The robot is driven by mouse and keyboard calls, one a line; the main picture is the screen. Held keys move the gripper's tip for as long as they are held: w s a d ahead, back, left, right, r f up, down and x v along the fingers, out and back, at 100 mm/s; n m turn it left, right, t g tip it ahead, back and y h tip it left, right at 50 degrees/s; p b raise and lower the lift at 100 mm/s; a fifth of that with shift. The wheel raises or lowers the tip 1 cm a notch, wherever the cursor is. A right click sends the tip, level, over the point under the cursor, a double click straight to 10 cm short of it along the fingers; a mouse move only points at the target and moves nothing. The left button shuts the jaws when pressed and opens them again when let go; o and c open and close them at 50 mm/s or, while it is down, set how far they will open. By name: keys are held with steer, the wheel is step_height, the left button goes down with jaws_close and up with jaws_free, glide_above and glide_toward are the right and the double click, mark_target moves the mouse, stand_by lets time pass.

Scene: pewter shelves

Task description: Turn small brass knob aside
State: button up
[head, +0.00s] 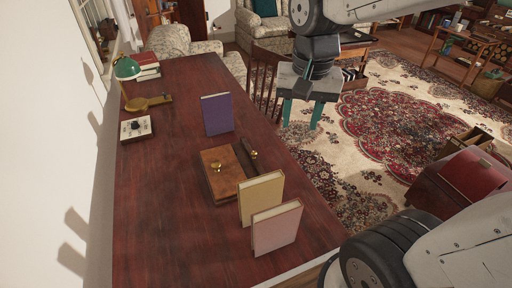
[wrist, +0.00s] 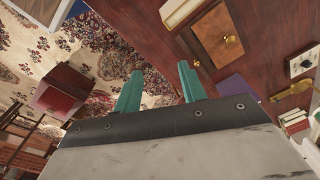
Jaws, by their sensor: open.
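A small brass knob (head: 216,166) sits on a brown wooden box (head: 224,184) on the dark red desk (head: 170,215). The knob also shows in the wrist view (wrist: 231,40), on the box's brown face. A dark brown piece (head: 246,158) stands along the box's right side, with a second brass fitting (head: 241,144) near its far end. My gripper (head: 303,118) has teal fingers, spread apart and empty. It hangs beyond the desk's right edge in the picture, apart from the box and knob. The fingers also show in the wrist view (wrist: 160,70).
A purple book (head: 216,114) stands behind the box; a yellow book (head: 260,199) and a pink book (head: 277,228) stand in front. A green lamp (head: 127,68), brass object (head: 158,101) and white dial box (head: 136,129) are at the left. A chair (head: 263,82) stands by the right edge.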

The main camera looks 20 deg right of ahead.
steer(key=w+f+m, duration=0.5)
steer(key=w+f, duration=0.1)
steer(key=w, duration=0.4)
steer(key=m, duration=0.6)
glide_above(254, 152)
steer(key=shift+g, duration=0.4)
step_height(254, 152, down, 12)
steer(key=shift+r, duration=0.1)
steer(key=shift+m, duration=0.3)
step_height(254, 152, down, 8)
steer(key=shift+r, duration=0.1)
jaws_close()
